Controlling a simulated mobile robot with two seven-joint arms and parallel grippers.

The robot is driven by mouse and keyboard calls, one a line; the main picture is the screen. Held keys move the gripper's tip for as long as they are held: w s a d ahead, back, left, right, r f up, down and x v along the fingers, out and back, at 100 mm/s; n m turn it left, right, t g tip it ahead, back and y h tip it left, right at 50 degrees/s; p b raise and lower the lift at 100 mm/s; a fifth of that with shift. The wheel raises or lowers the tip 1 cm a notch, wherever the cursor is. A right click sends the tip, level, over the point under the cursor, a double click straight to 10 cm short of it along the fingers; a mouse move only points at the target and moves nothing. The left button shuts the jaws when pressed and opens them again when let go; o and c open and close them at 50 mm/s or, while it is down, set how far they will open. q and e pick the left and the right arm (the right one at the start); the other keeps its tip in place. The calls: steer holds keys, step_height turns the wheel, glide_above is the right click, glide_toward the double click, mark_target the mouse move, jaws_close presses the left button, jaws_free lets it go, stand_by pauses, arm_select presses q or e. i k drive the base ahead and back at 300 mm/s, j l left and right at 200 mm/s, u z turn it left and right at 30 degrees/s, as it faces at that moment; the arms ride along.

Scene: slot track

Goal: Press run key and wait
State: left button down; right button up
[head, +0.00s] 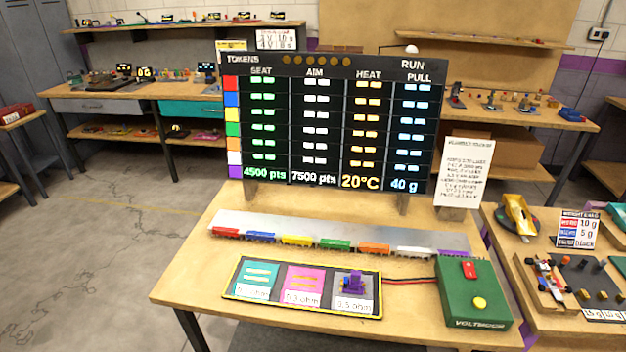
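A green control box (471,290) stands at the right end of the wooden table. It has a red switch-like part (469,270) on its upper face and a round yellow button (480,304) lower down. I cannot tell from any label which is the run key. A black scoreboard (335,120) stands behind, headed SEAT, AIM, HEAT and RUN PULL. Its colour rows show only dashes; the bottom row reads 4500 pts, 7500 pts, 20°C and 40 g. Neither gripper is in view.
Red and black wires run to the green box. A side table (560,318) at right holds cars and weights. Floor at left is clear.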

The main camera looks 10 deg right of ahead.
mark_target(479, 303)
steer(key=z, duration=1.45)
